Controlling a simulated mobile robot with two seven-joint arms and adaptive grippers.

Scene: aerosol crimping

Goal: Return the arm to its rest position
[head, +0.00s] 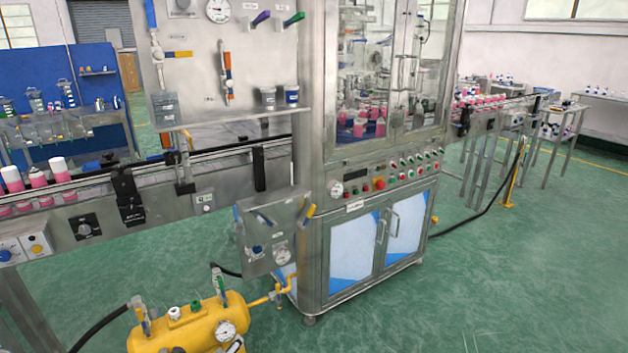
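Neither of my grippers nor my arms shows in the head view. The steel crimping machine (322,190) stands in the middle, with glass doors above, a button panel (385,172) at mid height and a closed lower cabinet (379,235). A conveyor (160,180) enters it from the left and carries pink cans with white caps (60,169) at the far left. Pink cans also stand behind the glass (360,126) and on the conveyor at the right (478,100).
A yellow tank (188,322) with gauge and valves stands on the floor at the front left, joined by a yellow pipe and black hoses. A small valve panel (272,235) juts out left of the cabinet. The green floor (500,280) is clear at the front right.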

